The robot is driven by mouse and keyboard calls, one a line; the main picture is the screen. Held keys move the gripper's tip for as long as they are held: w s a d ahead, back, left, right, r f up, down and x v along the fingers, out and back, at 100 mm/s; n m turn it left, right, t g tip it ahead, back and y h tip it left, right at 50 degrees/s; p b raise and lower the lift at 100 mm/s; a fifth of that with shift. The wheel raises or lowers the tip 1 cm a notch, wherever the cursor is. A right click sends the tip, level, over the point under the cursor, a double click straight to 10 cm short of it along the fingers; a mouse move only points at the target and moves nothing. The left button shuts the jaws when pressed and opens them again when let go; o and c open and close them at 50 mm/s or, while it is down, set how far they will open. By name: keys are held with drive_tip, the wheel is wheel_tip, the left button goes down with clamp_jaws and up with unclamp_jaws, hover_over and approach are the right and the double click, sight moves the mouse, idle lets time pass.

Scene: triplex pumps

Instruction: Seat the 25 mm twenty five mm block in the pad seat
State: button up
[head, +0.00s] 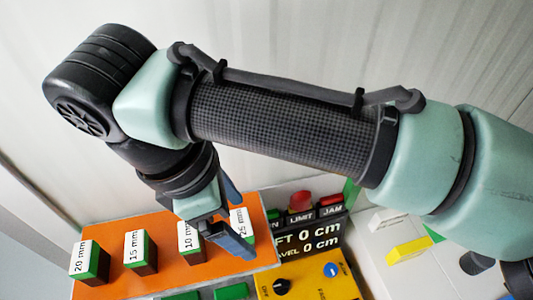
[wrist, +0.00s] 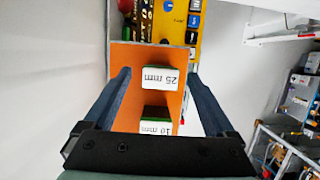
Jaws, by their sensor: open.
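The 25 mm block (head: 243,218) stands at the right end of an orange board (head: 209,249), partly hidden behind my gripper in the head view. In the wrist view the 25 mm block (wrist: 161,77) shows a white labelled top with a green edge. My gripper (head: 245,232) is open above the board by this block. In the wrist view its two fingers (wrist: 159,76) are on either side of the block, with gaps on both sides; contact is not visible. I cannot pick out the pad seat for certain.
The 10 mm block (head: 189,238), 15 mm block (head: 140,249) and 20 mm block (head: 89,260) stand in a row to the left. A black display panel (head: 312,235) with a red button (head: 300,201) and a yellow panel (head: 310,279) with a knob lie to the right.

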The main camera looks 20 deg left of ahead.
drive_tip(key=shift+f, duration=0.15)
clamp_jaws()
idle(0.4)
